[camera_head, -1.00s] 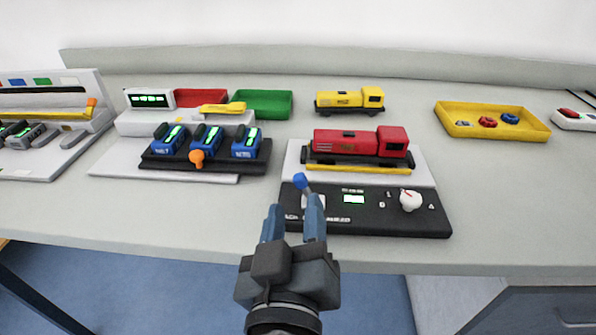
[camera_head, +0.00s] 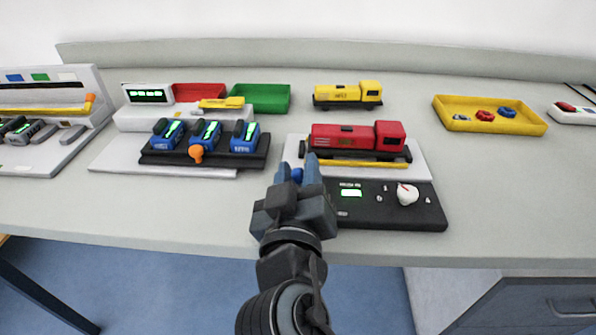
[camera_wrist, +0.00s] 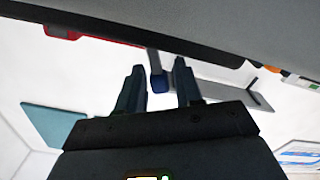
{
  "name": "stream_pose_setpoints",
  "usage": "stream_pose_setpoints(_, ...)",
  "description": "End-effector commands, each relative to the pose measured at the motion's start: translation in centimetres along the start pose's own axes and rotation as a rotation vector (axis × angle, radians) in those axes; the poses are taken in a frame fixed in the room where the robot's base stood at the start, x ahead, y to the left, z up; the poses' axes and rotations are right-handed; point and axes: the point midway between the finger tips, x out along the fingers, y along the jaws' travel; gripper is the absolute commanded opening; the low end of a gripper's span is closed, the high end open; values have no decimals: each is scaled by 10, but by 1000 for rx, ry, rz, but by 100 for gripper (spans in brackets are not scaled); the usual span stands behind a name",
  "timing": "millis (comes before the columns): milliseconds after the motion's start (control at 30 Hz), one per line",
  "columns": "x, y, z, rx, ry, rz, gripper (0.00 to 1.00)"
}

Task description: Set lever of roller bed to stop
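The roller bed (camera_head: 418,168) stands at the table's front with a red locomotive (camera_head: 345,138) on it. Its black control panel (camera_head: 400,218) has a small lit display (camera_head: 351,193) and a white dial (camera_head: 407,194). The lever's blue knob (camera_head: 297,174) shows at the panel's left end, between the fingers of my gripper (camera_head: 298,163). In the wrist view the blue knob (camera_wrist: 157,84) also lies between the two spread fingers of the gripper (camera_wrist: 160,66), with a visible gap to the right finger. The lever's shaft and the panel's left labels are mostly hidden behind my gripper.
To the left is a stand with blue devices (camera_head: 205,135) and an orange knob (camera_head: 196,154). Behind are a green tray (camera_head: 262,110), a yellow locomotive (camera_head: 347,95) and a yellow tray (camera_head: 455,121).

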Motion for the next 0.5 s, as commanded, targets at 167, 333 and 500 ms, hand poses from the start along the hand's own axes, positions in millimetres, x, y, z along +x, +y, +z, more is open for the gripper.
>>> stream_pose_setpoints(167,0,0,0,0,0,0,18)
stream_pose_setpoints(333,0,0,0,0,0,0,2)
stream_pose_setpoints(500,0,0,1,4,0,0,0)
